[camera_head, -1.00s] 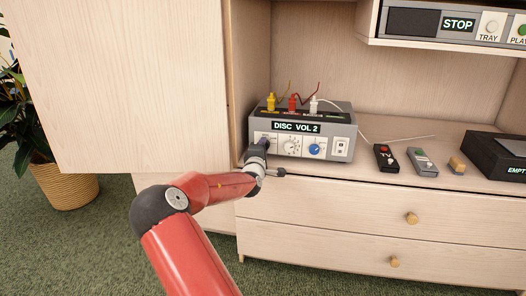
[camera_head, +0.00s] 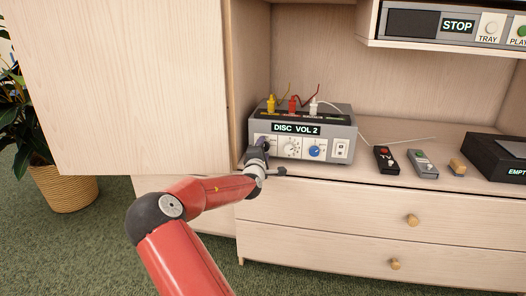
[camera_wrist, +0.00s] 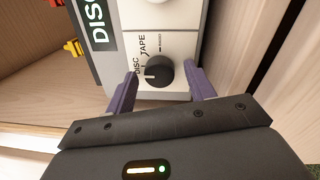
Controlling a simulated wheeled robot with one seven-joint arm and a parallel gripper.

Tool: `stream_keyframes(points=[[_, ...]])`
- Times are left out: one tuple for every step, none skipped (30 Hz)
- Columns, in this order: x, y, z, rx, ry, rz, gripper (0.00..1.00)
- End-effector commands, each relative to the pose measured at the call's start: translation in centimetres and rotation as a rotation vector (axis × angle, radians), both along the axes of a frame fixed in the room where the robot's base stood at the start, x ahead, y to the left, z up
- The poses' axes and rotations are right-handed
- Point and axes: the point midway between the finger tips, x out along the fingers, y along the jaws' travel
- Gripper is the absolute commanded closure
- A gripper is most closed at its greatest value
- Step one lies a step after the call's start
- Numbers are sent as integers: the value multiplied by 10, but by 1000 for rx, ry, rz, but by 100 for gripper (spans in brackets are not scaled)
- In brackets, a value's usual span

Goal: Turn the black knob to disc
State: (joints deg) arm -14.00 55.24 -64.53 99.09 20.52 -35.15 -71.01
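The black knob (camera_wrist: 158,71) is on the white front panel of a grey box (camera_head: 345,131), beside printed DISC, TAPE and RADIO labels. A pale mark shows on the knob's left side, on the side of the DISC label. The box's display (camera_head: 297,129) reads "DISC VOL 2". My gripper (camera_wrist: 162,76) is open, with its purple fingers on either side of the knob and visible gaps to it.
A white knob (camera_head: 291,147) and a blue knob (camera_head: 315,151) sit to the right on the panel. Yellow, red and white plugs stand on top of the box.

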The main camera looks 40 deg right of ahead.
Motion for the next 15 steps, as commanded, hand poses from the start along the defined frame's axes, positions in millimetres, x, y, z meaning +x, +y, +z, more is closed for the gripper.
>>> stream_keyframes(points=[[0,0,0,1,-1,0,45],[0,0,0,1,-1,0,45],[0,0,0,1,-1,0,45],[0,0,0,1,-1,0,45],[0,0,0,1,-1,0,45],[0,0,0,1,-1,0,45],[0,0,0,1,-1,0,45],[-1,1,0,1,0,0,45],[-2,2,0,2,-1,0,45],[-3,4,-1,2,-1,0,45],[-5,7,-1,2,-1,1,45],[-8,11,-1,2,-1,2,45],[-11,15,-2,2,-1,1,45],[-14,19,-2,2,-1,2,45],[-19,24,-3,3,0,1,45]])
